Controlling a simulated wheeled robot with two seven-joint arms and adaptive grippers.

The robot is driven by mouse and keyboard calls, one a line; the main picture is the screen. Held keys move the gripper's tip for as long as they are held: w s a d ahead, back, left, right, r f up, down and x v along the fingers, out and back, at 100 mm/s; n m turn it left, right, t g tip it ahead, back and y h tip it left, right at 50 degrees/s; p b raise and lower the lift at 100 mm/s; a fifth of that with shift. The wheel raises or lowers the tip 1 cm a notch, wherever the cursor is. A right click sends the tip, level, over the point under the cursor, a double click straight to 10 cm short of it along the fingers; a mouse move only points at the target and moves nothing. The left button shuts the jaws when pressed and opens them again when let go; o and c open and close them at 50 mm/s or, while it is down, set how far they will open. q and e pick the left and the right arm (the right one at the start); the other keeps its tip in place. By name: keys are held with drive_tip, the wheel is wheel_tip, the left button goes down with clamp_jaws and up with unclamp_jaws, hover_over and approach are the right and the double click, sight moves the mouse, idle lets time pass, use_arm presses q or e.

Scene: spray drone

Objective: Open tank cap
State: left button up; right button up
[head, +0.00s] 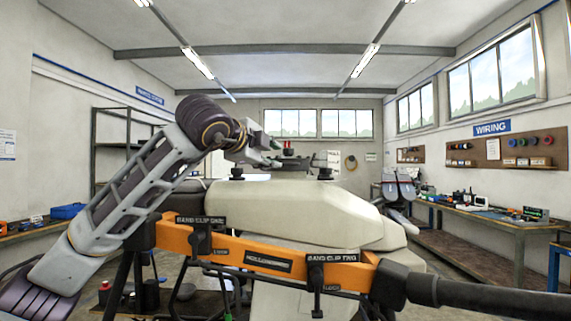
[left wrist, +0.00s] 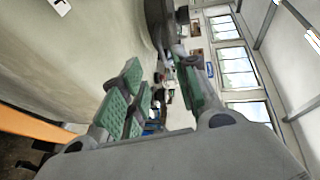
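The drone's large beige tank (head: 300,212) fills the middle of the head view, and its pale surface (left wrist: 80,65) fills the left of the left wrist view. A dark, low fitting (head: 290,163) that looks like the tank cap sits on top of the tank, with a small red part above it. My left gripper (head: 268,151) is just left of this fitting, partly overlapping it. In the left wrist view its green-padded fingers (left wrist: 165,88) are apart with nothing held between them. A dark round part (left wrist: 160,22) lies beyond the fingertips. My right gripper is not identifiable.
An orange drone frame bar (head: 225,250) with black clips crosses in front of the tank. A black boom (head: 490,297) extends right. A workbench (head: 485,224) stands at the right wall and a metal shelf (head: 112,145) at the left.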

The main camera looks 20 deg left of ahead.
sight(286, 164)
use_arm(q)
drive_tip(key=p+x, duration=0.1)
drive_tip(key=x, duration=0.8)
drive_tip(key=shift+w+p, duration=0.3)
drive_tip(key=shift+w, duration=0.05)
drive_tip(key=shift+w+d+f, duration=0.1)
drive_tip(key=shift+w+f, duration=0.05)
drive_tip(key=shift+w, duration=0.4)
use_arm(e)
drive_tip(key=s+d+f, duration=0.1)
drive_tip(key=s+d, duration=0.1)
drive_tip(key=s, duration=0.1)
drive_tip(key=shift+d+f, duration=0.3)
drive_tip(key=shift+f, duration=0.1)
drive_tip(key=shift+s, duration=0.15)
use_arm(q)
drive_tip(key=shift+c, duration=0.7)
clamp_jaws()
use_arm(e)
drive_tip(key=shift+s+a, duration=0.15)
drive_tip(key=shift+s, duration=0.05)
drive_tip(key=shift+w, duration=0.15)
